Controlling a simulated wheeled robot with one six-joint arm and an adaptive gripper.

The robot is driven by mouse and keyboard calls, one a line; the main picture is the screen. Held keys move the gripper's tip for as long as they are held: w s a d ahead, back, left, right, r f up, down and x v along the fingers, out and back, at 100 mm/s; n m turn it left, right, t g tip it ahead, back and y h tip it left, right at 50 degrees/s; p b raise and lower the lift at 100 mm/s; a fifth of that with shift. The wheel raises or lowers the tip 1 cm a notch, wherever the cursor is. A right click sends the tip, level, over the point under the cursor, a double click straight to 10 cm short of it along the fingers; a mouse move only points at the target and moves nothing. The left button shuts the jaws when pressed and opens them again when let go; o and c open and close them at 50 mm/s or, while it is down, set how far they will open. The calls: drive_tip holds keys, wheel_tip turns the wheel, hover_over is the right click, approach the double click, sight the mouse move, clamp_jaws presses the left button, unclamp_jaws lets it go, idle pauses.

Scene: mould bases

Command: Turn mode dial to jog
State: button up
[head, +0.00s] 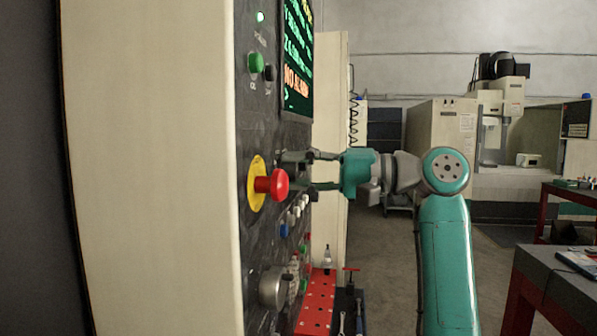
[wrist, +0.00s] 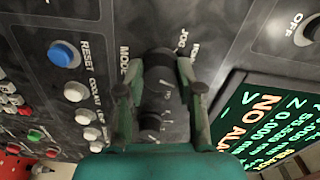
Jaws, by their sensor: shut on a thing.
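The mode dial (wrist: 159,72) is a dark round knob on the dark control panel. In the wrist view it sits between my two fingers, by the printed words MODE and JOG. My gripper (wrist: 160,88) is shut on it, one finger at each side. Where the dial points cannot be read clearly. In the head view my gripper (head: 312,171) reaches the panel from the right. The dial's place there is partly hidden by the fingers and the red stop button.
The red stop button (head: 278,184) on its yellow ring stands out from the panel close to my gripper. A blue reset button (wrist: 63,54) and several other buttons lie beside the dial. A screen (head: 298,60) is above. A red perforated shelf (head: 318,300) is below.

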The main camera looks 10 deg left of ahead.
drive_tip(key=n, duration=0.7)
drive_tip(key=shift+n, duration=0.3)
drive_tip(key=n, duration=0.4)
drive_tip(key=shift+n, duration=1.9)
drive_tip(key=o, duration=1.2)
drive_tip(key=shift+a, duration=0.15)
drive_tip(key=shift+c, duration=0.2)
